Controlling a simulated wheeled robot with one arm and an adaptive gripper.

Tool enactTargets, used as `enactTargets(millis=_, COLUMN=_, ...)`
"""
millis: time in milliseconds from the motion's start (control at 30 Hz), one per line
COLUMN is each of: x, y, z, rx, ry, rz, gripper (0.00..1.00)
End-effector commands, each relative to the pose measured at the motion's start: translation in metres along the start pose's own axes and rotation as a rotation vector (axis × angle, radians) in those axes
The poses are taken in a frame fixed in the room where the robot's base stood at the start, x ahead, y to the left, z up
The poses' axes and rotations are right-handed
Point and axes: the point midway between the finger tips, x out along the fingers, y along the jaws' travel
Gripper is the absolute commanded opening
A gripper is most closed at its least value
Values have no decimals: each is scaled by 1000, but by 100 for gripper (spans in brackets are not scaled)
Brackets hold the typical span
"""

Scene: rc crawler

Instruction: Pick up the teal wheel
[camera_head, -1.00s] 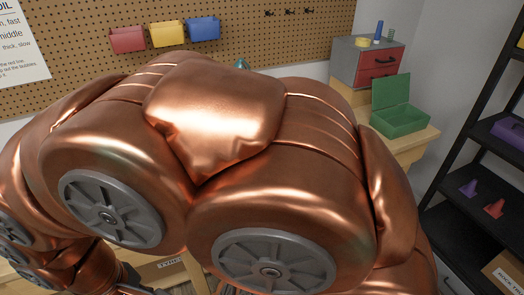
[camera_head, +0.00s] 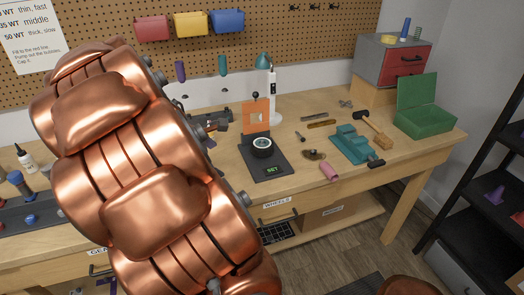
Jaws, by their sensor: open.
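I see no clearly teal wheel. A wheel with a black tyre and pale hub (camera_head: 261,142) sits on a dark pad (camera_head: 280,167) with a green lit "SET" display. My gripper (camera_head: 222,118) is partly visible past my copper arm, above the bench and left of the pad. It is open, and nothing shows in it; the arm hides part of it. A drawer front labelled "WHEELS" (camera_head: 281,203) is below the bench edge.
A green open box (camera_head: 426,118) is at far right.

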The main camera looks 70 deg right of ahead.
Motion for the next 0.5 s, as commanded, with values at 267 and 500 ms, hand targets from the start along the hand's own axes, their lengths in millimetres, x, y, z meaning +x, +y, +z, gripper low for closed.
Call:
enactTargets(millis=267, x=89, y=69, z=51, rx=-346, ry=-154, rz=25, gripper=93)
enactTargets(millis=500, x=123, y=92, z=71, rx=-508, ry=-203, rz=25, gripper=93)
